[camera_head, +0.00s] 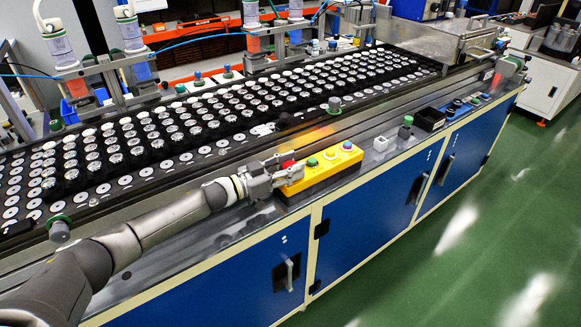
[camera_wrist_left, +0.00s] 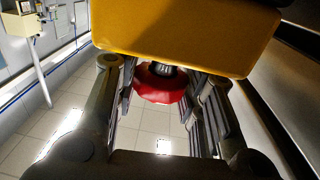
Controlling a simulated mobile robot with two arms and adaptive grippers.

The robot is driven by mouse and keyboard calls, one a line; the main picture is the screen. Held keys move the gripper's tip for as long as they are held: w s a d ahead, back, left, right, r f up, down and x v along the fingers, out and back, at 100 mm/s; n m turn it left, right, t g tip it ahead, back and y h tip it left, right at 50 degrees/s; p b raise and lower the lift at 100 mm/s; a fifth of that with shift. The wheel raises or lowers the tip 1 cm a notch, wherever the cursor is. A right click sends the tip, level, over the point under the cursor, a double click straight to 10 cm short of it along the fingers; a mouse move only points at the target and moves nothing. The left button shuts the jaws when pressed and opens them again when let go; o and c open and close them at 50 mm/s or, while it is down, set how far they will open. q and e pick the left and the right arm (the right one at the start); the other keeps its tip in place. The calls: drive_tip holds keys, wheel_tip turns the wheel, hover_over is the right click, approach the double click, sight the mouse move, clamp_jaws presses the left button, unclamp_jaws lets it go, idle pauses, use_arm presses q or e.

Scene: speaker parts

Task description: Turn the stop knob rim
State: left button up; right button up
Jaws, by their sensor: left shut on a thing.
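The red stop knob (camera_head: 288,164) sits on the left end of the yellow control box (camera_head: 343,169). In the left wrist view the red knob rim (camera_wrist_left: 162,88) shows below the yellow box (camera_wrist_left: 185,38), on a short dark neck. My left gripper (camera_head: 285,174) reaches in from the left at the box's end. In the wrist view its fingers (camera_wrist_left: 162,97) stand on both sides of the knob, shut on its rim. The knob is partly hidden by the fingers in the head view. My right gripper is in neither view.
Green and other coloured buttons (camera_head: 329,153) line the box beside the knob. Trays of round speaker parts (camera_head: 150,140) fill the conveyor behind. A grey box (camera_head: 380,144) and a black bin (camera_head: 430,119) stand farther right. The green floor in front is clear.

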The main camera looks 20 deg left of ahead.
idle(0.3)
use_arm(q)
drive_tip(key=o, duration=1)
drive_tip(key=shift+o, duration=0.2)
drive_tip(key=v, duration=1.2)
